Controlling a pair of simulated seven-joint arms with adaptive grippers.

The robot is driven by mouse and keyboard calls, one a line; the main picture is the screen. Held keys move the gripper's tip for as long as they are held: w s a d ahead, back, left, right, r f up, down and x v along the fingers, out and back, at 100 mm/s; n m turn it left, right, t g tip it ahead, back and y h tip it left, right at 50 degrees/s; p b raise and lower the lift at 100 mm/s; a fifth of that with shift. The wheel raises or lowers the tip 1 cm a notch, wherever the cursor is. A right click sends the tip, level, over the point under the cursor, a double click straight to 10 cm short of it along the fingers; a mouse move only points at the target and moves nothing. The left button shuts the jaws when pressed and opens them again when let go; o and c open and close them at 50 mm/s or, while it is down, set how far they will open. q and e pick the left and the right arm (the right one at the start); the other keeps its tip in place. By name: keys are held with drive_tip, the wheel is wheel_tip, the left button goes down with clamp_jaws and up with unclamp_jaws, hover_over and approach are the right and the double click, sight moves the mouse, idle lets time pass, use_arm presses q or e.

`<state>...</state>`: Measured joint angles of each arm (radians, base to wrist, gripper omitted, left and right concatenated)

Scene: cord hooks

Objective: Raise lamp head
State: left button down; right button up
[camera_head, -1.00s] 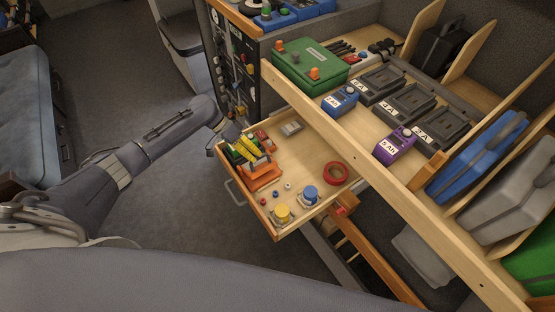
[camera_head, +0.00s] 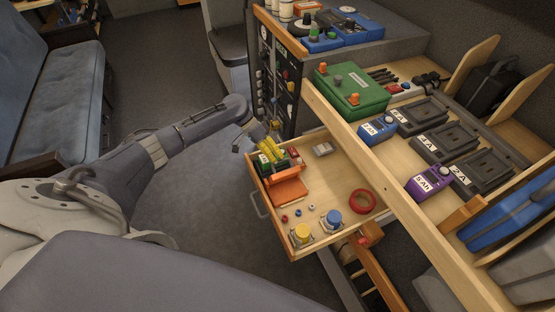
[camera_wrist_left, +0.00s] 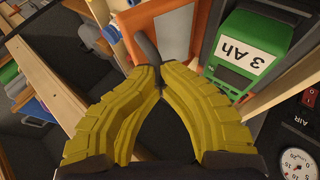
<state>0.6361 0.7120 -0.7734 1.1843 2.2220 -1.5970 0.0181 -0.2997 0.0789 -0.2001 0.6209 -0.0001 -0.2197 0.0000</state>
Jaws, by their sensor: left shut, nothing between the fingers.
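An orange block-like object (camera_head: 289,191), which may be the lamp, lies in the left part of the open drawer. In the left wrist view an orange frame around a pale panel (camera_wrist_left: 165,32) shows just beyond my fingers, with a dark curved piece (camera_wrist_left: 148,52) at its edge. I cannot tell for sure which part is the lamp head. My left gripper (camera_head: 272,152), with yellow ribbed fingers, is over the drawer's back left corner. In the left wrist view its fingertips (camera_wrist_left: 156,78) come together, empty, close to the dark piece; contact is unclear. My right gripper is out of view.
The drawer (camera_head: 335,180) also holds a red ring (camera_head: 362,202), a yellow knob (camera_head: 302,233) and a blue knob (camera_head: 333,219). A green battery (camera_wrist_left: 250,45) marked 3 Ah is beside the orange frame. A wooden shelf edge (camera_head: 375,170) overhangs the drawer's right side.

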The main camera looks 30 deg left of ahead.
use_arm(q)
drive_tip(key=shift+s+f, duration=0.5)
drive_tip(key=shift+f, duration=0.3)
drive_tip(key=c, duration=1.5)
unclamp_jaws()
drive_tip(key=shift+w+a, duration=0.1)
drive_tip(key=shift+c, duration=0.2)
drive_tip(key=shift+o, duration=0.4)
drive_tip(key=shift+w+r, duration=0.15)
drive_tip(key=shift+r, duration=0.1)
drive_tip(key=v, duration=1.2)
